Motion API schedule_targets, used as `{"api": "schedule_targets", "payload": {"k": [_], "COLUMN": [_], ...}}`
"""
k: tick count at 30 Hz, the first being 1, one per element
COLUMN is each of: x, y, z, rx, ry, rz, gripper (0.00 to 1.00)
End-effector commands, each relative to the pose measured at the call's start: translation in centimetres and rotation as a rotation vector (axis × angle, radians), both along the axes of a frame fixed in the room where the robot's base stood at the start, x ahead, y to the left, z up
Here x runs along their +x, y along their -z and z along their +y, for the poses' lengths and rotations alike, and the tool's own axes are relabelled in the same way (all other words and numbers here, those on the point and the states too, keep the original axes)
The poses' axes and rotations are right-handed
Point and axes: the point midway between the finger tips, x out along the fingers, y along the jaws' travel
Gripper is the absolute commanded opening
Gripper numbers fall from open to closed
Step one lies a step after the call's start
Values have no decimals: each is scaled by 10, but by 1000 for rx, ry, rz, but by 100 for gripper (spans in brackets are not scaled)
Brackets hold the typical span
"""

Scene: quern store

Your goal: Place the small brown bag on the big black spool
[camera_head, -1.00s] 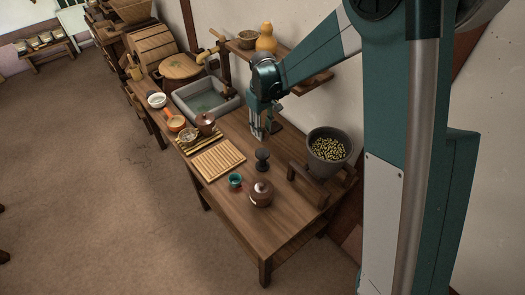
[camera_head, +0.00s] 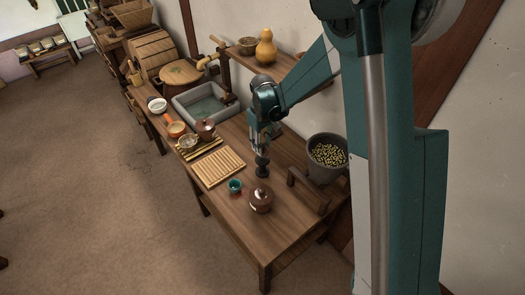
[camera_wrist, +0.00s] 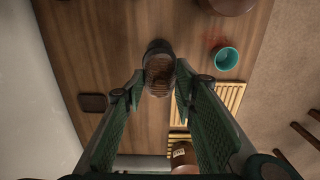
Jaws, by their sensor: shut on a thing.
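The black spool (camera_head: 262,166) stands upright on the wooden table. My gripper (camera_head: 261,151) points down right over it, its fingertips close to the spool's top. In the wrist view, my gripper (camera_wrist: 159,72) is shut on a small brown textured thing, which looks like the brown bag (camera_wrist: 158,73). The dark rim of the spool (camera_wrist: 158,46) shows just beyond it. I cannot tell whether the bag touches the spool. In the head view the bag is too small to make out.
A teal cup (camera_head: 235,186), a brown lidded pot (camera_head: 261,199) and a slatted board (camera_head: 218,167) are near the spool. A grey pot of greenish bits (camera_head: 326,155) stands to the right. A shelf with a gourd (camera_head: 266,48) is behind my arm.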

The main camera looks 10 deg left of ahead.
Motion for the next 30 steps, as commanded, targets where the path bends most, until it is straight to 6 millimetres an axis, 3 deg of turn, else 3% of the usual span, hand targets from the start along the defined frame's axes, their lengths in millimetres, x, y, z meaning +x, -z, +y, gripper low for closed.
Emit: {"api": "schedule_targets", "payload": {"k": [12, 28, 29, 30], "x": [0, 0, 0, 0], "y": [34, 40, 40, 39], "z": [0, 0, 0, 0], "rx": [0, 0, 0, 0], "ry": [0, 0, 0, 0], "rz": [0, 0, 0, 0], "gripper": [15, 15, 32, 37]}}
